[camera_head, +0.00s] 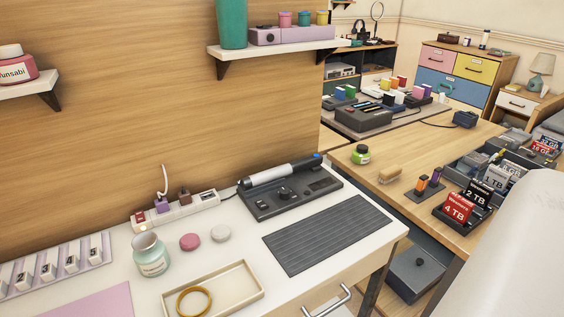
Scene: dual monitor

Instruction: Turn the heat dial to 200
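A dark grey station (300,203) sits on the white desk, near the wooden back wall. A thick tool with a light grey barrel (280,173), dark ends and a bit of blue rests along its back edge. A small black round dial (286,192) sits on the station's top face, and a dark display-like panel (319,183) is to its right. The dial's markings and setting are too small to read. My gripper is not in view. A large white rounded shape fills the lower right corner, probably part of my arm.
A dark slatted mat (327,234) lies in front of the station. A white power strip (176,212), a pale green jar (150,254) and a shallow tray (213,290) with a yellow ring are to the left. A wall shelf (275,48) hangs above. A wooden table (400,212) stands right.

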